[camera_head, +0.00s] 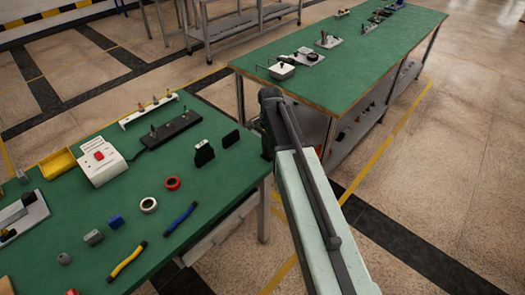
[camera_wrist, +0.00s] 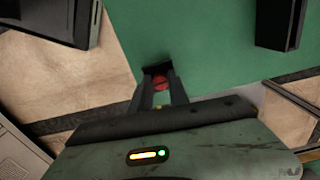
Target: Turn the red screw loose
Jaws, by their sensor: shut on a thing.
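In the wrist view the red screw (camera_wrist: 160,82) shows as a small round red head between the fingertips of my gripper (camera_wrist: 160,92). The two dark fingers are closed on it from either side. A small dark piece (camera_wrist: 156,69) sits just beyond the red head, at the edge of the green tabletop (camera_wrist: 205,55). How far the screw is seated cannot be seen. In the head view my raised arm hides the gripper and the screw, by the right corner of the near green table (camera_head: 215,185).
Black blocks (camera_wrist: 280,25) flank the wrist view. The near table carries a white box with a red button (camera_head: 100,160), a yellow tray (camera_head: 57,164), tape rings (camera_head: 172,183) and blue-handled (camera_head: 180,218) and yellow-handled (camera_head: 128,260) tools. A second green table (camera_head: 340,62) stands behind.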

